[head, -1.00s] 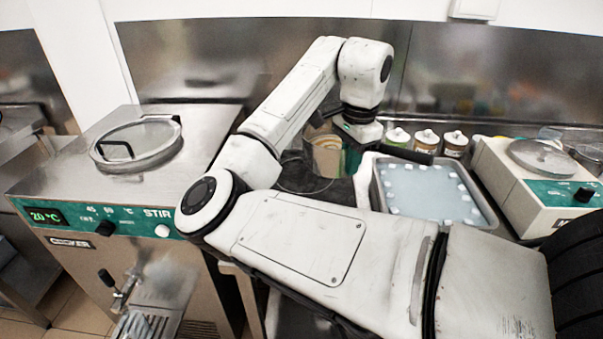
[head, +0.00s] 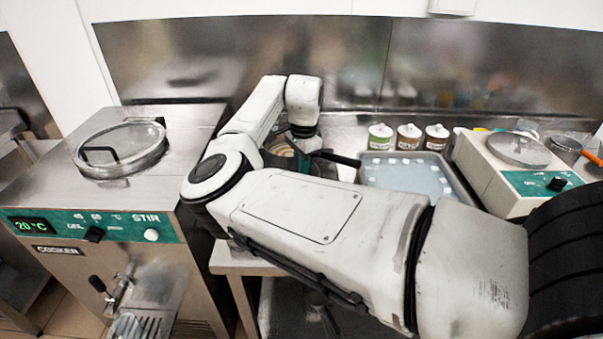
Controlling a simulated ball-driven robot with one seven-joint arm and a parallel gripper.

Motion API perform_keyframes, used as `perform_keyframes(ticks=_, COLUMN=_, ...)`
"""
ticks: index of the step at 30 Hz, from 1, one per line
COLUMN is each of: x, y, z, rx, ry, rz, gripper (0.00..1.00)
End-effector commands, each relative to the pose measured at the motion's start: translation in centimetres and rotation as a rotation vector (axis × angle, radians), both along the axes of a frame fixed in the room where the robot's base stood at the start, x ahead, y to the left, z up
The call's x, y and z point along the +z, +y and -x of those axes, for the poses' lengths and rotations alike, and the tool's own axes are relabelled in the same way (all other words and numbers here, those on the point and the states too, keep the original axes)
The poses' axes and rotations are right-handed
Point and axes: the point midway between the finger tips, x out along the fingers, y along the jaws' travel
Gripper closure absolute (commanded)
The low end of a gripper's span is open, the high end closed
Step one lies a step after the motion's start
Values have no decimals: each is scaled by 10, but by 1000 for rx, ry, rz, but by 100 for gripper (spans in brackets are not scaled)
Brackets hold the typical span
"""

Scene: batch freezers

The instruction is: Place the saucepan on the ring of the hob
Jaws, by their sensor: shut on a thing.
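The saucepan shows mainly as its black handle (head: 338,159), which sticks out to the right beneath my gripper. Its body is mostly hidden behind my arm, so I cannot tell what it is over or whether it touches the counter. My gripper (head: 306,146) points down at the inner end of the handle and is shut on it; the fingertips are hard to make out. The hob (head: 535,178) stands at the right, a pale box with a green front panel and a black knob. Its round grey ring (head: 519,150) is on top and looks bare, well right of my gripper.
A metal tray (head: 461,196) with a pale blue filling lies between my gripper and the hob. Three lidded jars (head: 409,138) stand behind it. A cooker (head: 190,150) with a round lid is at the left. A container with an orange-handled tool (head: 591,157) is beside the hob.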

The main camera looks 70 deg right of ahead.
Motion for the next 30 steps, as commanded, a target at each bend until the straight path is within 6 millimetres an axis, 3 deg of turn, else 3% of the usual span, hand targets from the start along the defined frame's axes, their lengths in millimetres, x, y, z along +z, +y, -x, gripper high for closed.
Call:
perform_keyframes(ticks=7, x=-28, y=-1, z=-1, rx=1, ry=1, rz=1, gripper=100)
perform_keyframes(ticks=19, x=-33, y=-1, z=-1, rx=1, ry=0, rz=2, gripper=100)
perform_keyframes(ticks=20, x=-34, y=-1, z=-1, rx=1, ry=0, rz=0, gripper=89)
perform_keyframes(ticks=27, x=-34, y=-1, z=-1, rx=1, ry=0, rz=0, gripper=67)
perform_keyframes(ticks=30, x=-34, y=-1, z=-1, rx=1, ry=0, rz=0, gripper=67)
